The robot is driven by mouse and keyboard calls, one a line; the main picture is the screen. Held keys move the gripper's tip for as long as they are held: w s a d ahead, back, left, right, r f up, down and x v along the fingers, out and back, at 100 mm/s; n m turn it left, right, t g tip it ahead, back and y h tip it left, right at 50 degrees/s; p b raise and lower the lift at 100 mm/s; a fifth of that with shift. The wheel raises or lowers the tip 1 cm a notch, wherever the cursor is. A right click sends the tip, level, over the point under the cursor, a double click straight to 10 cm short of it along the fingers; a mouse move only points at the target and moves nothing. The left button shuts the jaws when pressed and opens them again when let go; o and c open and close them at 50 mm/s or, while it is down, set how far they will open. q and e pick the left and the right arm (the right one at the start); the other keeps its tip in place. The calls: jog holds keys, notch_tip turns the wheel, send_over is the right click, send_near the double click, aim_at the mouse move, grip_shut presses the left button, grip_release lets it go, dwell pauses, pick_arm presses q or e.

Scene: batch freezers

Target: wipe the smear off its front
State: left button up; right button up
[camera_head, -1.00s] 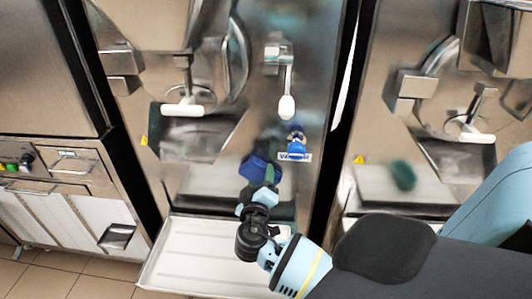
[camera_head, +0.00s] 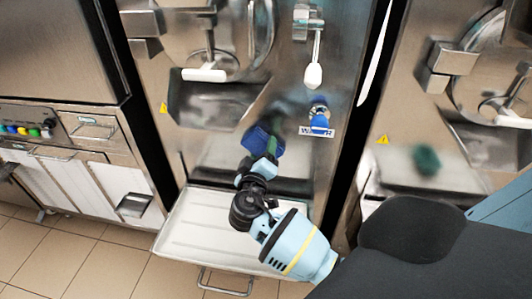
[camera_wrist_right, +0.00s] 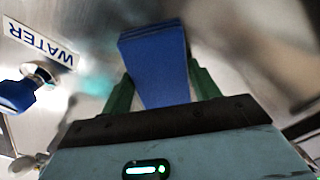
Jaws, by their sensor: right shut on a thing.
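My right gripper (camera_head: 264,152) is shut on a blue pad (camera_head: 262,140), held at the front of the middle steel freezer (camera_head: 345,60). In the right wrist view the blue pad (camera_wrist_right: 158,62) sits between the green fingers of my right gripper (camera_wrist_right: 160,80). I cannot tell whether the pad touches the steel. A faint teal blur (camera_wrist_right: 95,82) shows on the steel beside the pad, toward the WATER label; smear or reflection, I cannot tell. A dark green patch (camera_head: 427,160) shows on the right freezer's front. My left gripper is not in view.
A blue water tap (camera_head: 319,117) sticks out right of the pad, above a WATER label. A white-handled lever (camera_head: 314,75) hangs above it. A spout with a white handle (camera_head: 205,75) is upper left. A pale tray (camera_head: 190,225) juts out below my gripper.

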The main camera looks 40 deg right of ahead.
jog(key=shift+r, duration=0.1)
jog(key=shift+v, duration=2.3)
jog(key=shift+s+a, duration=0.4)
jog(key=shift+a, duration=0.1)
jog(key=v, duration=0.3)
